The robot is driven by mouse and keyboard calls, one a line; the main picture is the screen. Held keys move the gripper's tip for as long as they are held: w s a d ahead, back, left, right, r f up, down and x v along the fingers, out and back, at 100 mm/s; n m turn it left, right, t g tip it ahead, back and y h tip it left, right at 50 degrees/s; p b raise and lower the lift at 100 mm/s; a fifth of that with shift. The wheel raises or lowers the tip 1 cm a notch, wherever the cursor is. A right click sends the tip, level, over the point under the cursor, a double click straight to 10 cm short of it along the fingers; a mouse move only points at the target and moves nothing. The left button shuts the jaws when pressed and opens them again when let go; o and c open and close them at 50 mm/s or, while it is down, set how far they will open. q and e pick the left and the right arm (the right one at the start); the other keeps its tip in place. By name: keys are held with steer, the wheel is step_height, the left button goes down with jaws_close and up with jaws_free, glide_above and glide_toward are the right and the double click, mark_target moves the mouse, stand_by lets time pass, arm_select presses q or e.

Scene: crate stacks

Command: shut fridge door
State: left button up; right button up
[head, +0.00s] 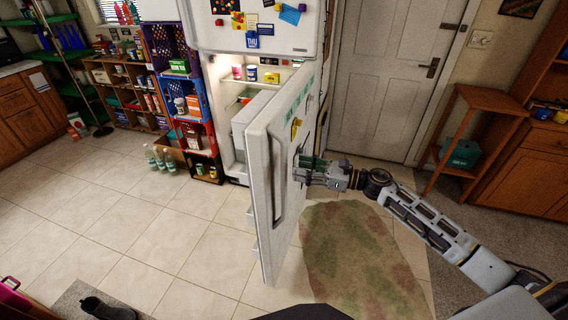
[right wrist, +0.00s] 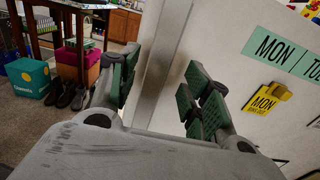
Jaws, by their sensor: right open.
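The white fridge (head: 213,105) stands at the back centre in the head view, with its lower door (head: 262,135) swung wide open toward me. The interior and its shelves show to the left of the door. A long handle recess (head: 276,180) runs along the door's near edge. Coloured magnets and labels are on its right-hand face. My right gripper (head: 301,170) is at that face. In the right wrist view, its green-padded fingers (right wrist: 158,92) are apart, with the door (right wrist: 232,75) close beyond; contact is unclear. My left gripper is not in view.
Stacked crates (head: 165,45) and bottles (head: 160,157) stand left of the fridge. A wooden stand (head: 482,100) is at the right, by a closed grey room door (head: 398,75). A stained mat (head: 350,250) lies right of the fridge door.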

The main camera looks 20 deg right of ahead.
mark_target(286, 164)
steer(key=shift+p+x, duration=0.5)
steer(key=shift+x, duration=1.6)
steer(key=shift+w+a, duration=0.35)
steer(key=shift+a, duration=0.15)
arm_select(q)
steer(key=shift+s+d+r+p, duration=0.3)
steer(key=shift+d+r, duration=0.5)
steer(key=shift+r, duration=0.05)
arm_select(e)
steer(key=shift+w+a, duration=0.35)
steer(key=shift+a, duration=0.2)
jaws_close()
